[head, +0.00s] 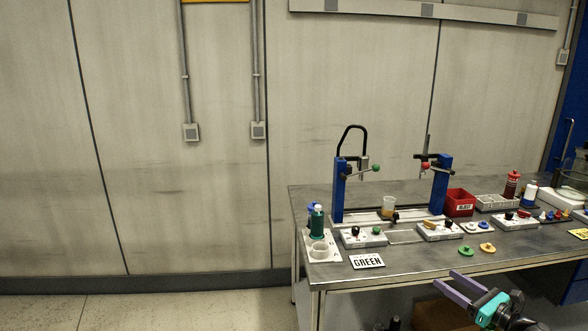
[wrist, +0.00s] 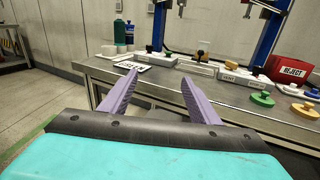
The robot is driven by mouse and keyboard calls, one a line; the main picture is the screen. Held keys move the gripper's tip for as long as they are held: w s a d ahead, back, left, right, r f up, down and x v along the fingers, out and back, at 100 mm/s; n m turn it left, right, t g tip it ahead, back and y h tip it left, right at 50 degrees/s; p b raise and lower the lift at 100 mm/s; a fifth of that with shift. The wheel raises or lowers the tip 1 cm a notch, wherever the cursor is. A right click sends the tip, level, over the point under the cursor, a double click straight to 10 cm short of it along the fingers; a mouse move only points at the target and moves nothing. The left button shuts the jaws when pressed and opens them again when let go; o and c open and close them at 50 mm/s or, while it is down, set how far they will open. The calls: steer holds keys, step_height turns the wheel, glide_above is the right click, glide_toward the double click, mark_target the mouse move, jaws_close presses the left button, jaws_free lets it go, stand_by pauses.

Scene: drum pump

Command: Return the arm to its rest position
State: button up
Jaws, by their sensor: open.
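My gripper (head: 459,287) has two purple fingers and a teal body. In the head view it is at the lower right, in front of the bench's front edge. In the wrist view my gripper (wrist: 157,88) has its fingers spread apart with nothing between them. It is open and empty, apart from the bench (head: 400,268) and everything on it. Part of my arm shows at the bottom edge of the head view.
The bench carries two blue posts (head: 339,190), a green bottle (head: 317,222), a GREEN sign (head: 367,261), a red REJECT bin (head: 459,203), white boxes with knobs and loose green and orange discs (head: 487,248). Open floor (head: 170,312) lies to the left.

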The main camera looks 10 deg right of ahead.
steer(key=w+a+f+n+g+y, duration=0.1)
steer(key=w+a+f+g+y, duration=0.2)
steer(key=a, duration=0.5)
steer(key=w+a+f+n, duration=0.1)
steer(key=w+a+f, duration=0.2)
steer(key=a+f, duration=0.4)
steer(key=w+a+f+n+g+y, duration=0.1)
steer(key=w+a+f+g+y, duration=0.15)
steer(key=a, duration=0.75)
steer(key=s+a+f+n+g, duration=0.3)
steer(key=a+f, duration=0.5)
steer(key=a, duration=0.3)
steer(key=s+a+f+n+g, duration=0.3)
steer(key=a+f+g, duration=0.1)
steer(key=a+f, duration=0.5)
steer(key=s+a+f+n+g+h, duration=0.1)
steer(key=s+a+f+n+g, duration=0.4)
steer(key=s, duration=0.5)
steer(key=s+a+f+n+g+h, duration=0.2)
steer(key=s+a+f+n+g, duration=0.15)
steer(key=s+a+f, duration=0.45)
steer(key=s+d+f+n+g+h, duration=0.1)
steer(key=s+d+f+n+h, duration=0.25)
steer(key=s+n, duration=0.4)
steer(key=s+d+f+n+h, duration=0.1)
steer(key=s+d+n+h, duration=0.3)
steer(key=d+n, duration=0.4)
steer(key=shift+s+d+f+g, duration=0.15)
steer(key=shift+d+f+g, duration=0.2)
steer(key=shift+d, duration=0.1)
